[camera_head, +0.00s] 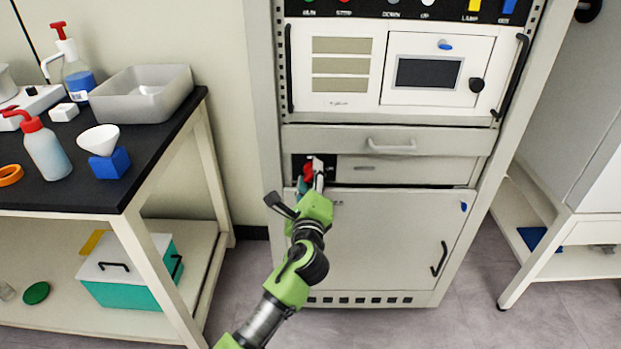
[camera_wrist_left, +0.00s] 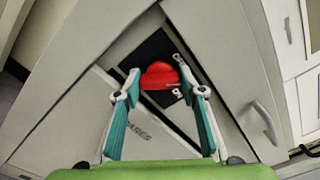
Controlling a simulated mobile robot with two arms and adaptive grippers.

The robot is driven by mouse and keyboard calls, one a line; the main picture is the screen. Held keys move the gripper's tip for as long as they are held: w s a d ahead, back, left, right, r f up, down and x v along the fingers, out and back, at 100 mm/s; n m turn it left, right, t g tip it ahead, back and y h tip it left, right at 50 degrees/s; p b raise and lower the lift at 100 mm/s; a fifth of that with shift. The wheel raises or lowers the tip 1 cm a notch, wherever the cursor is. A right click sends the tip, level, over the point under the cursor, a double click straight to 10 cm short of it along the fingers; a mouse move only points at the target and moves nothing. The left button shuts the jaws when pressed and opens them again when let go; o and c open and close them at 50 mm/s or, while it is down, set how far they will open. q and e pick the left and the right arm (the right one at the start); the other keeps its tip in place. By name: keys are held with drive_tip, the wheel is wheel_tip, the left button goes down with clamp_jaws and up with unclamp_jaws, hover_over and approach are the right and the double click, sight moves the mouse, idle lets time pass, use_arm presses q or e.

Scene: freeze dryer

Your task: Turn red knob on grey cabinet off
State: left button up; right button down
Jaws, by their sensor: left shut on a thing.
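The red knob (camera_head: 308,169) is on a dark panel at the left of the grey cabinet (camera_head: 264,110), below a drawer. My left gripper (camera_head: 314,178) reaches up to it and partly hides it in the head view. In the left wrist view the red knob (camera_wrist_left: 160,76) lies between the two fingertips of my left gripper (camera_wrist_left: 160,90), in front of the black panel. The gripper is shut on the knob. The exact turn of the knob is hard to read, as the fingers cover part of it. My right gripper is in neither view.
A drawer with a handle (camera_head: 391,147) is just above the knob, and a cabinet door (camera_head: 385,235) is below it. A black-topped table (camera_head: 60,190) with bottles and a grey tub (camera_head: 141,94) stands at the left. Open floor lies at the lower right.

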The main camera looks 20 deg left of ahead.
use_arm(q)
drive_tip(key=n, duration=0.2)
drive_tip(key=n+b, duration=0.1)
drive_tip(key=shift+f+n, duration=0.2)
drive_tip(key=shift+n, duration=0.2)
drive_tip(key=shift+n+b, duration=0.4)
drive_tip(key=shift+n, duration=1.1)
drive_tip(key=o, duration=1.1)
drive_tip(key=v, duration=1.2)
